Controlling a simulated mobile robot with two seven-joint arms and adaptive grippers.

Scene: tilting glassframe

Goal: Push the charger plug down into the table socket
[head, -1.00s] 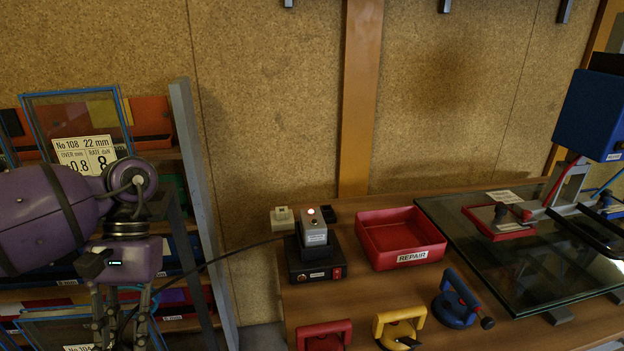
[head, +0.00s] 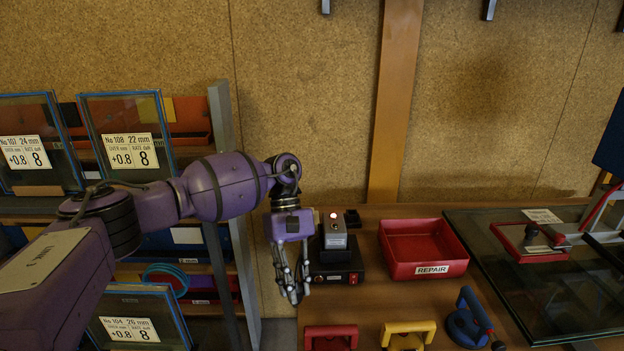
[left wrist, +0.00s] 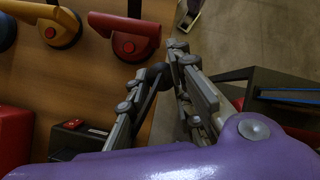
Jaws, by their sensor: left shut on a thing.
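My left gripper (head: 293,296) hangs fingers-down at the left front of the black charger box (head: 335,272), near the table's left edge. It also shows in the left wrist view (left wrist: 172,62), shut on a small dark thing (left wrist: 156,73). This looks like the charger plug, but it is mostly hidden by the fingers. In the head view the plug cannot be made out. A pale block, likely the table socket, showed earlier behind the charger's left side; my left wrist now covers that spot. My right gripper is out of view.
A red REPAIR tray (head: 432,270) stands right of the charger, and a small black block (head: 352,217) behind it. Red (head: 331,332), yellow (head: 408,330) and blue (head: 468,322) suction lifters line the front. A glass pane (head: 545,285) lies at right; glass racks (head: 222,150) stand left.

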